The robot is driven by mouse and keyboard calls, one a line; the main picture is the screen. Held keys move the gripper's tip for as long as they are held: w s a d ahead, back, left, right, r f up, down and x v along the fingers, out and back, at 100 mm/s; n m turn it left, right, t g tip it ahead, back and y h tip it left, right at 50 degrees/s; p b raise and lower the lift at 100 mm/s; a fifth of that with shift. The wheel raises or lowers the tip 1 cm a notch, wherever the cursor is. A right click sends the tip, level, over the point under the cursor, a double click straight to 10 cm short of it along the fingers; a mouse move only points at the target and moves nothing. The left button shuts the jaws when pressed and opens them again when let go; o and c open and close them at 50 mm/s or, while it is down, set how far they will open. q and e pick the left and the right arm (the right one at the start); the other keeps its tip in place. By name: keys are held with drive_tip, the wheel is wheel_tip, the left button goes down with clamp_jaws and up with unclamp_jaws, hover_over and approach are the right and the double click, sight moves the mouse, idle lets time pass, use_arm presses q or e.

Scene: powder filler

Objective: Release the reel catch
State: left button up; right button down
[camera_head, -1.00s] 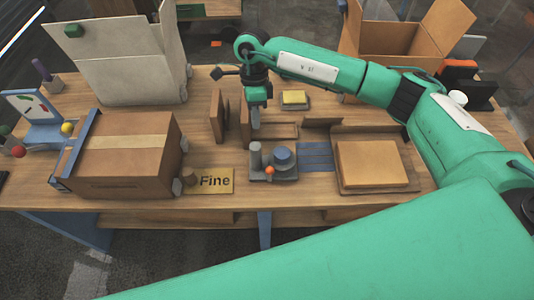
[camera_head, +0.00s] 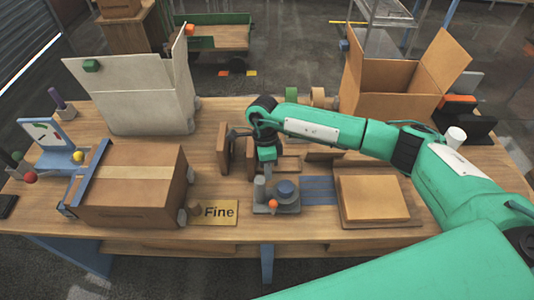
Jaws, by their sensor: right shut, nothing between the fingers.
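A small grey fixture (camera_head: 279,208) stands near the front middle of the table. It carries a blue round knob (camera_head: 286,189), a grey upright post (camera_head: 259,188) and an orange ball (camera_head: 273,204) at its front. I cannot tell for sure which part is the reel catch. My right gripper (camera_head: 268,168) points down just behind and above the fixture, near the post. It is shut and empty. Whether its tips touch the post is too small to tell. My left gripper is out of view.
A taped cardboard box (camera_head: 133,185) and a "Fine" sign (camera_head: 216,213) are left of the fixture. A blue striped mat (camera_head: 319,190) and a tray with a tan block (camera_head: 372,198) are right. Brown upright panels (camera_head: 223,150) stand behind. Open boxes (camera_head: 400,80) stand at the back.

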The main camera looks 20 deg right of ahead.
sight(273, 204)
drive_tip(key=s+f+p, duration=0.2)
drive_tip(key=s, duration=0.1)
drive_tip(key=shift+a+f, duration=0.15)
drive_tip(key=shift+s+f+p, duration=0.3)
drive_tip(key=shift+s+p, duration=0.2)
drive_tip(key=shift+s, duration=0.3)
